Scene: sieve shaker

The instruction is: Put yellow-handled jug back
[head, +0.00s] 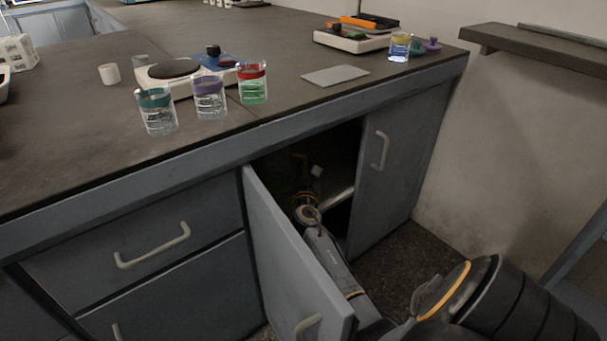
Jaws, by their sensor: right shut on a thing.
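My right arm reaches through the open cabinet doorway below the bench. My right gripper (306,184) is inside the dark cabinet, shut on the yellow-handled jug. My left gripper is out of view.
The open cabinet door (290,265) stands close along the left of my arm.

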